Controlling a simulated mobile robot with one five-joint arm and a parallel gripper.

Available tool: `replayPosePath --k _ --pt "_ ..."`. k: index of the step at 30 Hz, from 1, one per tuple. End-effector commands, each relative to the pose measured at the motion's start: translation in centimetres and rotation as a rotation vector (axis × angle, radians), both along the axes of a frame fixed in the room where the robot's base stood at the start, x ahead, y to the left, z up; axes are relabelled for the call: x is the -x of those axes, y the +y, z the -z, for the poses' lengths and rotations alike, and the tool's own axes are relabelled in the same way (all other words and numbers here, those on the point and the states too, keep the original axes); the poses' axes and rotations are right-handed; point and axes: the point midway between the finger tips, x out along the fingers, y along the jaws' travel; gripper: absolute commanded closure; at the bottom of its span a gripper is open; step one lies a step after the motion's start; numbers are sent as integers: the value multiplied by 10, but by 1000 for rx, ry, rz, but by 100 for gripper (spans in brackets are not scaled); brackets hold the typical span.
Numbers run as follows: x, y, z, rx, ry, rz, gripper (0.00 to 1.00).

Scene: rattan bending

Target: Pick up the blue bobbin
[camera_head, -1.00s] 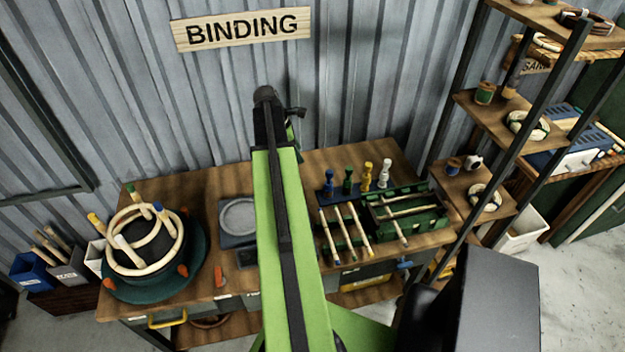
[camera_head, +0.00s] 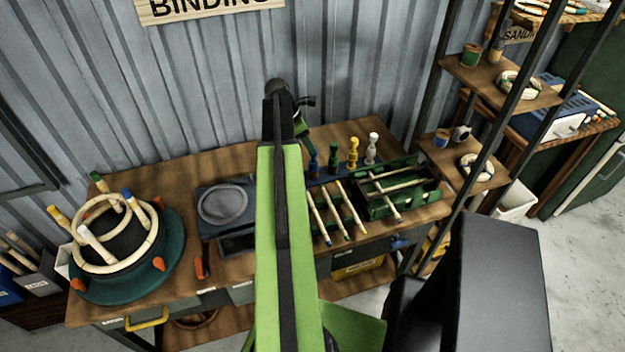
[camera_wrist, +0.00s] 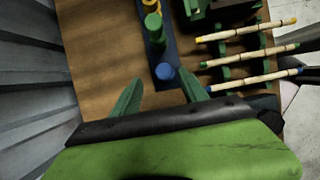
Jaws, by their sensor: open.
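The blue bobbin (camera_head: 313,160) stands at the left end of a row of bobbins on a dark blue rack (camera_wrist: 176,50) on the workbench. In the head view my gripper (camera_head: 302,128) is just above and left of it, partly hidden by my arm. In the wrist view the blue bobbin (camera_wrist: 166,73) shows as a round blue top between and slightly beyond my gripper's two green fingers (camera_wrist: 162,80). The fingers are apart and empty. I cannot tell the height gap between fingers and bobbin.
Green (camera_head: 333,156), yellow (camera_head: 353,152) and white (camera_head: 371,148) bobbins stand beside it. Rattan sticks (camera_head: 340,210) lie on a green rack (camera_head: 430,198) to the right. A round bending form (camera_head: 115,240) is at the left. Bare bench lies left of the bobbins in the wrist view.

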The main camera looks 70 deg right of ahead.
Motion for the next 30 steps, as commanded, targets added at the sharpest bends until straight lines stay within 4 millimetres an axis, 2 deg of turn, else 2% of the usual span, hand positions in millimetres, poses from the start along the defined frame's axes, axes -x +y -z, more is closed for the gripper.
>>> replayPosePath --k 7,15,23,30 --pt "3 -1 10 0 0 0 49" --pt "18 -5 53 1 -1 0 49" --pt "19 -6 50 0 0 -1 49" --pt "19 -6 50 0 0 -2 80"
